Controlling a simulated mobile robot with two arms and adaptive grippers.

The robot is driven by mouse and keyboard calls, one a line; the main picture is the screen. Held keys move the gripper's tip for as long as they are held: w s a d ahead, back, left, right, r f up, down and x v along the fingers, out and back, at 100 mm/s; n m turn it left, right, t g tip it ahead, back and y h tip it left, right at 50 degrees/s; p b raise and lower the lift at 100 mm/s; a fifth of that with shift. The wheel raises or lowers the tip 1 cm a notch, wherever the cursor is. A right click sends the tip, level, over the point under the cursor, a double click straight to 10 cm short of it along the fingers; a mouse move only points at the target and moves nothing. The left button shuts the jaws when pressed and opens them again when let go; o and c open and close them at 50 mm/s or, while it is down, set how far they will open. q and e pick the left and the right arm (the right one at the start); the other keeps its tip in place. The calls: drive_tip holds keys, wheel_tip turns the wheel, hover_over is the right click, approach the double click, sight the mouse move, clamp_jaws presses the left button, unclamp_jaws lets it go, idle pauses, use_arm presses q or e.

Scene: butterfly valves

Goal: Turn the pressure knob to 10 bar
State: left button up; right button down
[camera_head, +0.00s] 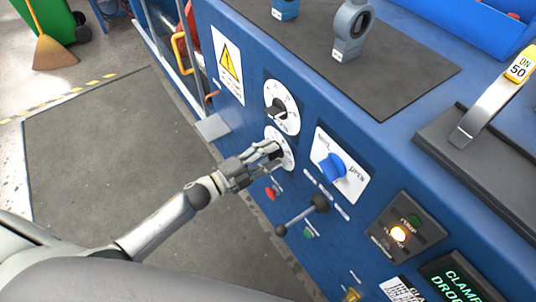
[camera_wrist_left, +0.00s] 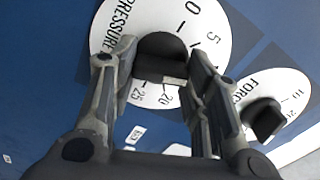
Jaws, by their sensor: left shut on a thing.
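The pressure dial (camera_wrist_left: 215,35) is a white disc lettered PRESSURE, with 0, 5, 20 and 25 legible in the left wrist view. Its black pressure knob (camera_wrist_left: 162,48) sits between the two fingers of my left gripper (camera_wrist_left: 160,60), which is shut on it. The knob's pale-edged lower end lies near the 20 mark; which end is the pointer I cannot tell. In the head view, my left gripper (camera_head: 270,153) covers much of the lower white dial (camera_head: 286,158) on the blue panel. My right gripper is not in view.
The force dial (camera_wrist_left: 270,85) with its black knob (camera_wrist_left: 263,118) is close beside the right finger. In the head view, a blue OPEN knob (camera_head: 332,168), a black lever (camera_head: 303,214) and a red button (camera_head: 271,192) are close by.

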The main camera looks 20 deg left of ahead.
use_arm(q)
drive_tip(key=o, duration=1)
drive_tip(key=v, duration=1.2)
